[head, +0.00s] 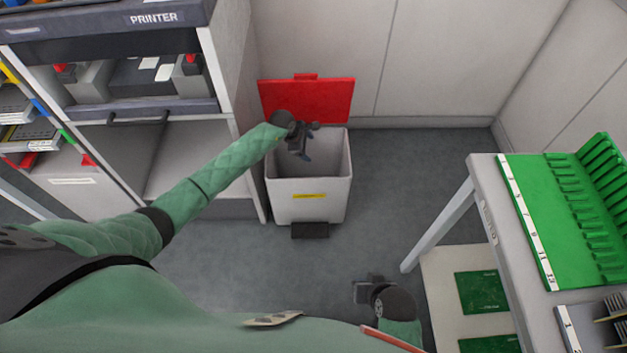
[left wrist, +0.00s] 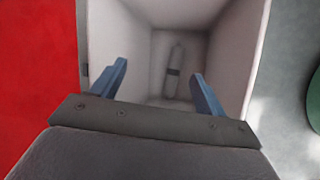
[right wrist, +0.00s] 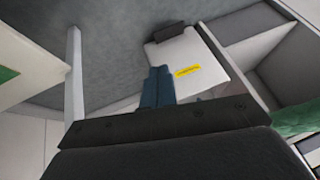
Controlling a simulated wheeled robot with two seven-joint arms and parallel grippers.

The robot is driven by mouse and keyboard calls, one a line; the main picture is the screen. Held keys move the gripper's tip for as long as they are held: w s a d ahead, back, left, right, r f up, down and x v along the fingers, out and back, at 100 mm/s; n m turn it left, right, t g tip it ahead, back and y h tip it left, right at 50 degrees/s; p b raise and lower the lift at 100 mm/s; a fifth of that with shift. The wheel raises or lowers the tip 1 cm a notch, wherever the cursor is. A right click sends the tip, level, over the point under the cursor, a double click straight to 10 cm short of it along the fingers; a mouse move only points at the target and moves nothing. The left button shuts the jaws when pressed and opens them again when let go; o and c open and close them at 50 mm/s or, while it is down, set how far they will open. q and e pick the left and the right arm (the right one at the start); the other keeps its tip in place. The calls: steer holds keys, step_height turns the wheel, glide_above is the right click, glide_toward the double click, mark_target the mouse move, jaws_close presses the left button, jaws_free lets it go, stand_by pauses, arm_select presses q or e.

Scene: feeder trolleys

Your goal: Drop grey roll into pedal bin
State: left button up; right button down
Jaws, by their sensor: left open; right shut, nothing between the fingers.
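The white pedal bin (head: 310,200) stands on the floor against the back wall. Its red lid (head: 310,100) is up. In the left wrist view, a light grey roll (left wrist: 174,75) with a dark band lies at the bottom of the bin (left wrist: 120,50). My left gripper (head: 302,152) is over the bin's opening, its blue fingers (left wrist: 158,88) apart with nothing between them. The roll is below the fingers and apart from them. My right gripper (head: 362,290) is shut and empty, low in front of the bin, which also shows in the right wrist view (right wrist: 195,55).
A printer cabinet (head: 230,110) stands close on the bin's left. A table (head: 485,190) with a green rack (head: 550,220) stands on the right, with green boards (head: 482,292) on a shelf below. Floor (head: 400,180) is clear between bin and table.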

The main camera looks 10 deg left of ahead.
arm_select(q)
steer(key=p+v, duration=0.3)
steer(key=v, duration=0.2)
steer(key=shift+r, duration=0.2)
arm_select(e)
step_height(320, 180, up, 10)
steer(key=s+d+g, duration=0.1)
steer(key=d, duration=0.1)
steer(key=shift+s+d+r+h, duration=0.15)
steer(key=shift+s+d+h, duration=0.15)
steer(key=shift+s+h, duration=0.1)
arm_select(q)
steer(key=shift+s, duration=0.1)
